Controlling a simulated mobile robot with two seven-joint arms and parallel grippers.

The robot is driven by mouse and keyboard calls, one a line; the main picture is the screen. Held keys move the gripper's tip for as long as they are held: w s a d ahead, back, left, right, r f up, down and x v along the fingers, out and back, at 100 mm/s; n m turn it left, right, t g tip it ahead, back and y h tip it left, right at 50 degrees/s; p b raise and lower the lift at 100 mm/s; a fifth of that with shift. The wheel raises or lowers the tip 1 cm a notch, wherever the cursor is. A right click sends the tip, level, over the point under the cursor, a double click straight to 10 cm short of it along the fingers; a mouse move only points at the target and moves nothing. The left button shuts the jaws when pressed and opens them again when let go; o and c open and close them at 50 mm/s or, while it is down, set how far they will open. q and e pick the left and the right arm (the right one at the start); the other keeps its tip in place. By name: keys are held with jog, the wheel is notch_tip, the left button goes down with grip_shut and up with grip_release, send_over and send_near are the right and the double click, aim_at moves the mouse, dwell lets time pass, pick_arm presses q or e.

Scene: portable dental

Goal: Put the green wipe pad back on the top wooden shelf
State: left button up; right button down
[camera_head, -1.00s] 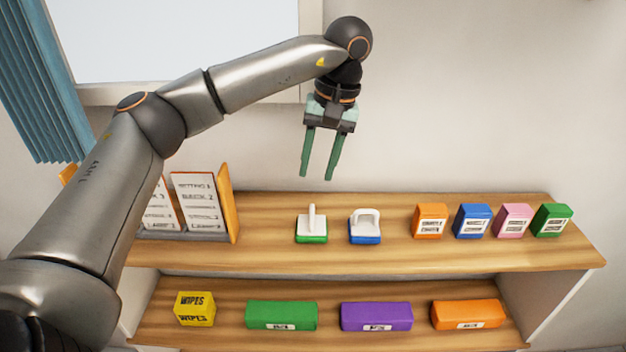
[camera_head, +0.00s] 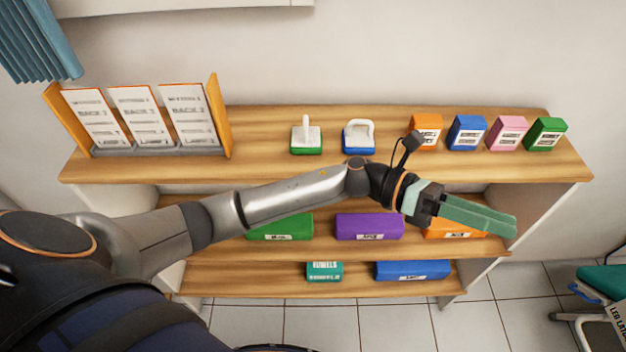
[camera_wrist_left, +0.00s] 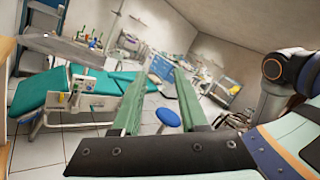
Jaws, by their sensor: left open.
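The green wipe pad (camera_head: 306,138), with a green base and an upright white handle, stands on the top wooden shelf (camera_head: 262,170), left of a similar blue pad (camera_head: 358,138). My left gripper (camera_head: 513,226) is well away from it, to the right and in front of the shelves. Its green fingers point right and look nearly overlapped in the head view. In the left wrist view the fingers (camera_wrist_left: 158,78) are apart with nothing between them. The green pad does not show in that view. My right gripper is not in view.
Orange (camera_head: 426,131), blue (camera_head: 466,132), pink (camera_head: 507,133) and green (camera_head: 546,134) boxes stand right on the top shelf. A card rack (camera_head: 222,115) stands left. My left arm partly covers the lower shelves. In the wrist view, a blue stool (camera_wrist_left: 168,117) and teal dental chair (camera_wrist_left: 70,92) stand beyond.

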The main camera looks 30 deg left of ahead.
pick_arm(q)
jog(key=w+a+f+n+t+y, duration=0.2)
jog(key=a+f+n+t+y, duration=0.5)
jog(key=n, duration=0.8)
jog(key=w+a+f+n+t+y, duration=0.2)
jog(key=a+f+n+t, duration=0.3)
jog(key=n+t, duration=0.75)
jog(key=s+a+f+n+g+y, duration=0.4)
jog(key=s+a+f+n, duration=0.1)
jog(key=s+f+n, duration=0.3)
jog(key=s+a+f+n+g+y, duration=0.5)
jog(key=s+f+n, duration=0.3)
jog(key=f, duration=0.5)
jog(key=shift+s+a+f+n, duration=0.3)
jog(key=shift+a+n, duration=0.25)
jog(key=shift+n, duration=0.6)
